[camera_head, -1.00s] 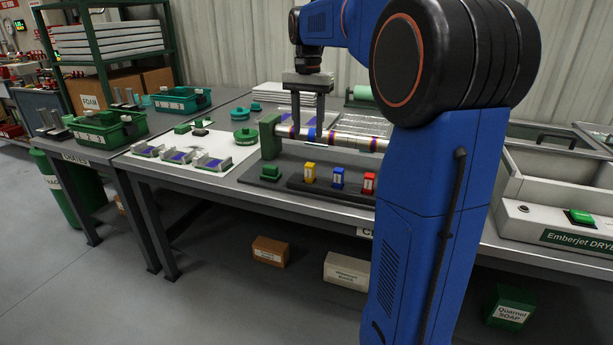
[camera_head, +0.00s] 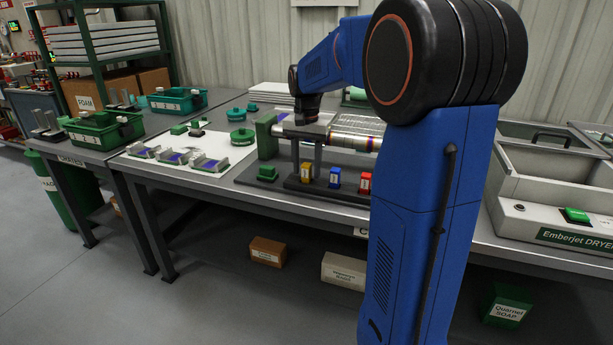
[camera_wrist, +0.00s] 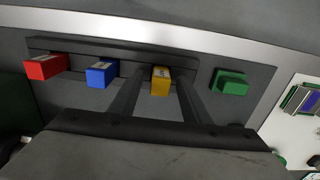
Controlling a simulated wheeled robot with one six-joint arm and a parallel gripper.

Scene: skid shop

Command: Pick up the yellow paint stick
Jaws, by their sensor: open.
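The yellow paint stick (camera_head: 307,174) stands upright in a dark holder (camera_head: 325,190) at the front of the bench. It also shows in the wrist view (camera_wrist: 160,81), between the far ends of my two fingers. My gripper (camera_head: 305,182) points down over the holder, with its fingers apart and the yellow stick close to them. In the wrist view my gripper (camera_wrist: 155,80) is open and nothing is clamped. I cannot tell whether either finger touches the stick.
A blue stick (camera_head: 336,178) and a red stick (camera_head: 364,183) stand to the right in the same holder. A green block (camera_head: 267,173) sits to the left. A banded metal cylinder (camera_head: 352,140) lies behind, by a green bracket (camera_head: 266,137).

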